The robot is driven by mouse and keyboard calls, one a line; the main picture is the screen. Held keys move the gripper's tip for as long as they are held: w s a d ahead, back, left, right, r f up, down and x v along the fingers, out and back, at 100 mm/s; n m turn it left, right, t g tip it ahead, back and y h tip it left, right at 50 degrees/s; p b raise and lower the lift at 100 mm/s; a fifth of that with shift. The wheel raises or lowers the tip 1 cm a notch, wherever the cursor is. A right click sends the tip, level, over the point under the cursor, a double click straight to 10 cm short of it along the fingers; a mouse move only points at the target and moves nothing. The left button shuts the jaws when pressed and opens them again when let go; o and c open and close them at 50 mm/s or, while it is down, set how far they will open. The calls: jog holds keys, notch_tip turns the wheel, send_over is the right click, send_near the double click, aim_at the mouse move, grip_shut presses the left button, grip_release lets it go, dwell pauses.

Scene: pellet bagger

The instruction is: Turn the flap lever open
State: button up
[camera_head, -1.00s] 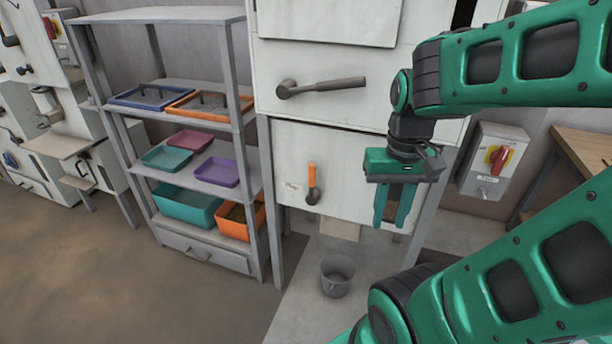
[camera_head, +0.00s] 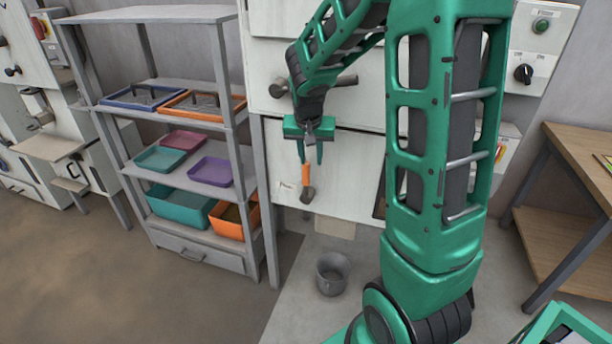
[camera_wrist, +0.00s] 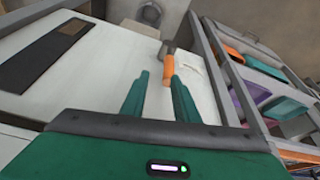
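The flap lever has an orange handle (camera_head: 306,176) and a dark pivot at its lower end, on the white front of the machine. Its handle points up. My gripper (camera_head: 310,160) is at the upper end of the handle, fingers pointing down. In the wrist view the orange handle (camera_wrist: 168,68) shows beyond and between the two green fingertips of my gripper (camera_wrist: 158,78). My arm hides part of the machine's right side.
A grey bucket (camera_head: 332,274) stands on the floor below the lever. A grey shelf rack (camera_head: 268,215) with coloured trays stands close on the left. A wooden table (camera_head: 560,215) stands on the right.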

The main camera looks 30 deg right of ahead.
jog(key=w+f, duration=0.1)
jog(key=w, duration=0.1)
send_over(306, 191)
notch_tip(306, 191, down, 10)
jog(key=shift+s+a, duration=0.1)
jog(key=shift+s, duration=0.05)
jog(key=shift+t, duration=0.3)
grip_shut()
